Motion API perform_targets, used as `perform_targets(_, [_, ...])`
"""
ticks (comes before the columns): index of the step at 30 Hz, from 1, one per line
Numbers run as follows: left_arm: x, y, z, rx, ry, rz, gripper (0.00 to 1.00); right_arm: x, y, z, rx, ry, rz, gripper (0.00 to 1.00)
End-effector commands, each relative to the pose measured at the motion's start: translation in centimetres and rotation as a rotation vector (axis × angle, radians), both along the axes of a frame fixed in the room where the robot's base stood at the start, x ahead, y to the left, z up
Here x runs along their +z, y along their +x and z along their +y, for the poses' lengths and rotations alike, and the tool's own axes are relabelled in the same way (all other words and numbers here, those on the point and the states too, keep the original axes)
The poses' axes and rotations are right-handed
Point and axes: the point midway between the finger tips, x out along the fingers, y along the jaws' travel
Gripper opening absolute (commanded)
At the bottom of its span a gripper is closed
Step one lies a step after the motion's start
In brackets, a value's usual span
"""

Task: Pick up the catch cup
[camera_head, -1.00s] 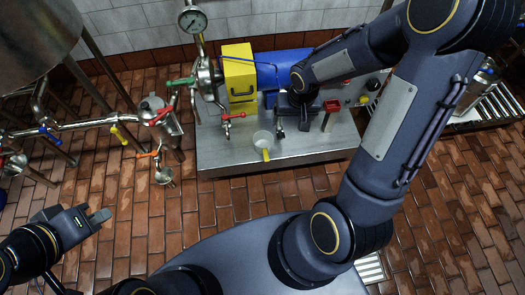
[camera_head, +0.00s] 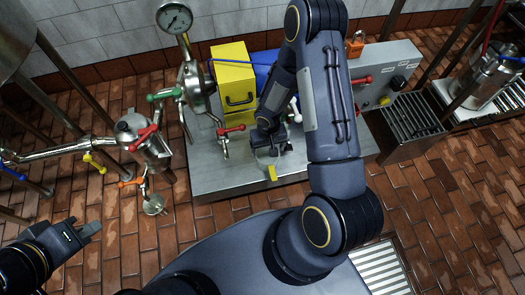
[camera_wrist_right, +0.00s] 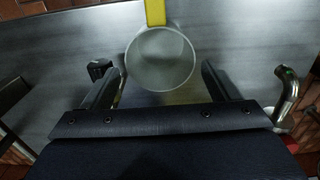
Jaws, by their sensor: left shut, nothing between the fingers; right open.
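The catch cup (camera_head: 266,160) is a pale round cup with a yellow handle, standing on the steel bench top near its front edge. It also shows in the right wrist view (camera_wrist_right: 160,58), its open mouth towards the camera and the yellow handle pointing away. My right gripper (camera_head: 270,147) is just above and behind the cup. In the wrist view its two fingers stand apart, one on either side of the cup, with gaps between fingers and cup. My left gripper (camera_head: 91,230) is shut and empty over the floor at the lower left, far from the cup.
The steel bench (camera_head: 215,180) carries a yellow box (camera_head: 234,80) and a blue body behind my arm. A pipe with a gauge (camera_head: 175,18), a green lever and a red-handled valve (camera_head: 230,130) stands left of the cup. A grated stand (camera_head: 412,115) is at the right.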

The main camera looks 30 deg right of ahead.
Motion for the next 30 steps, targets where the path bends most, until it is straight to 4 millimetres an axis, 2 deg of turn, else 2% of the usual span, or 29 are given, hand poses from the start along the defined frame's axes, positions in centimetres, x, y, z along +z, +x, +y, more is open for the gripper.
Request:
perform_targets(3, [-0.8, 0.0, 0.0, 0.000, 0.000, 0.000, 0.00, -1.6, 0.0, 0.0, 0.000, 0.000, 0.001, 0.82])
perform_targets(10, [-1.6, 0.0, 0.0, 0.000, 0.000, 0.000, 0.00, -3.6, -0.1, 0.0, 0.001, 0.000, 0.001, 0.82])
perform_targets(18, [-3.3, 0.0, 0.0, 0.000, 0.000, 0.000, 0.00, -7.5, -0.1, 0.0, 0.000, 0.000, 0.002, 0.82])
perform_targets(25, [-3.2, 0.0, 0.0, 0.000, 0.000, 0.000, 0.00, -7.5, 0.0, 0.0, 0.000, 0.001, -0.001, 0.82])
perform_targets(30, [-3.2, 0.0, 0.0, 0.000, 0.000, 0.000, 0.00, -7.5, 0.0, 0.0, 0.000, 0.001, 0.000, 0.61])
